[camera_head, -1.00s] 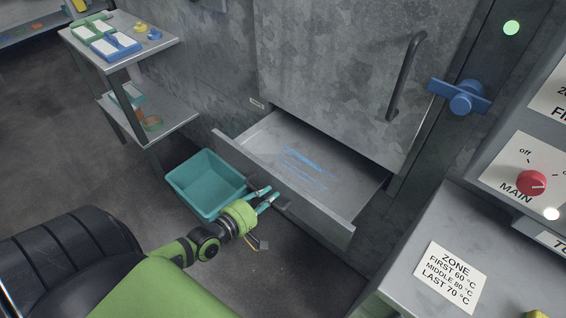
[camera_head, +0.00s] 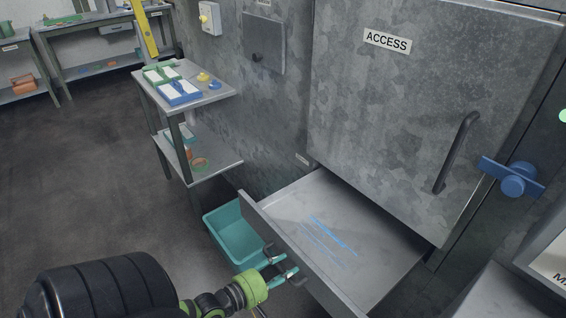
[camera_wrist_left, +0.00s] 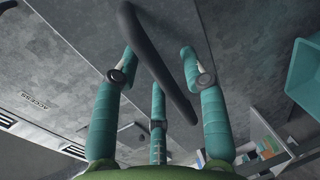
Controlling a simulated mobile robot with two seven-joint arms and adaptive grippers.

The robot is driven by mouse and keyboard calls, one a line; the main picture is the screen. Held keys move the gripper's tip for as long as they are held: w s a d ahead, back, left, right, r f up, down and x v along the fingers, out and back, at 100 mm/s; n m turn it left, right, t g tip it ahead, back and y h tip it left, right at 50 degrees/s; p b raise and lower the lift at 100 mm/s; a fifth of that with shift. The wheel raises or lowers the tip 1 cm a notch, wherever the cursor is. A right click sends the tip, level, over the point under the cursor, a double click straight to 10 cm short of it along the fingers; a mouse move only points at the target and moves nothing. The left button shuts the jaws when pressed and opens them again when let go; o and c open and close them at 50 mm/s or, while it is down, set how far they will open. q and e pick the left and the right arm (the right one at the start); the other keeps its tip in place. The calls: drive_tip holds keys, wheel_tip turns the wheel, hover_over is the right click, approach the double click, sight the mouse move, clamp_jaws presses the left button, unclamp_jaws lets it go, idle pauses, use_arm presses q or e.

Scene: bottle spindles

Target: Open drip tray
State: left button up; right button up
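The drip tray (camera_head: 322,207) is a shallow grey metal drawer pulled out from under the ACCESS door, with blue streaks on its floor. My left gripper (camera_head: 280,264) is at the tray's front panel, by its dark handle (camera_head: 290,273). In the left wrist view, the dark curved handle (camera_wrist_left: 160,62) passes between the spread teal fingers of my left gripper (camera_wrist_left: 158,62). The fingers stand apart with gaps around the handle, so the gripper looks open; any contact is unclear. My right gripper is not in view.
A teal bin (camera_head: 232,232) stands on the floor left of the tray, close to my gripper. A two-level shelf (camera_head: 215,95) with small parts stands behind it. The access door (camera_head: 405,110) has a long dark handle. Open floor lies to the left.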

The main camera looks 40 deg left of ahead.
use_arm(q)
drive_tip(key=v, duration=1.2)
drive_tip(key=shift+f, duration=0.1)
idle(0.4)
